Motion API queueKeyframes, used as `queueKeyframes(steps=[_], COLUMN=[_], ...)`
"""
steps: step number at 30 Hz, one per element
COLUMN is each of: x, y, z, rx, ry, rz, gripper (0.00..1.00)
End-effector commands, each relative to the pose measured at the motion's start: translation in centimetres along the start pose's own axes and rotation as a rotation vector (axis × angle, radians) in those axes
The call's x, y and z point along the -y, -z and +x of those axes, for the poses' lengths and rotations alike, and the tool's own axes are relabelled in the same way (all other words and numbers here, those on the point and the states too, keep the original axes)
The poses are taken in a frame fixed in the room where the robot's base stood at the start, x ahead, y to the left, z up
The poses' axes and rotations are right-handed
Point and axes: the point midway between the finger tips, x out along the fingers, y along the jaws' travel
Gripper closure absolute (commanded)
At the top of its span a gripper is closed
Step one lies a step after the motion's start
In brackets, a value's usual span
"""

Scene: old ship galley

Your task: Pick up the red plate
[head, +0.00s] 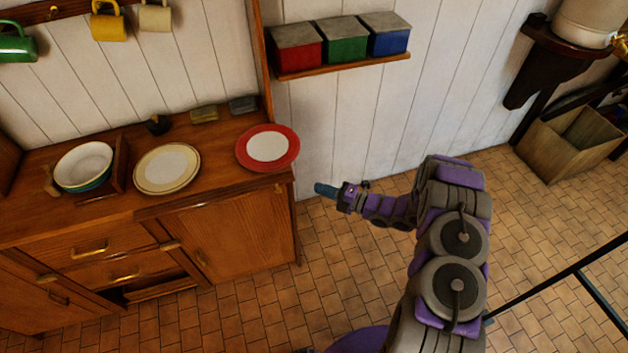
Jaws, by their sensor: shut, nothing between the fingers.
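The red plate (291,160) has a red rim and a white centre. It lies flat at the right end of the wooden counter top (222,188), its right side near the counter's edge. My gripper (321,189) is to the right of and lower in the picture than the plate, apart from it, over the open floor beside the counter. It is shut and empty, and points left toward the counter.
A cream plate with a yellow rim (167,168) lies left of the red plate. Stacked bowls (83,165) stand further left. A wall shelf (345,66) with red, green and blue boxes hangs behind. The tiled floor (360,275) is free right of the cabinet. A wooden crate (560,146) stands far right.

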Motion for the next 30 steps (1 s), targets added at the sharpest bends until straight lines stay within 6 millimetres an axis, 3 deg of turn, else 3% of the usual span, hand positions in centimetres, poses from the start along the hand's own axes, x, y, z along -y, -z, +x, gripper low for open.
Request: queueKeyframes(steps=[16,18,30], x=[0.0,0.0,0.0], y=[0.0,-0.8,-3.0], z=[8.8,9.6,11.5], rx=[-0.002,-0.001,0.002], ry=[-0.003,-0.003,0.000], rz=[0.002,-0.002,0.002], gripper=[1.00,1.00,1.00])
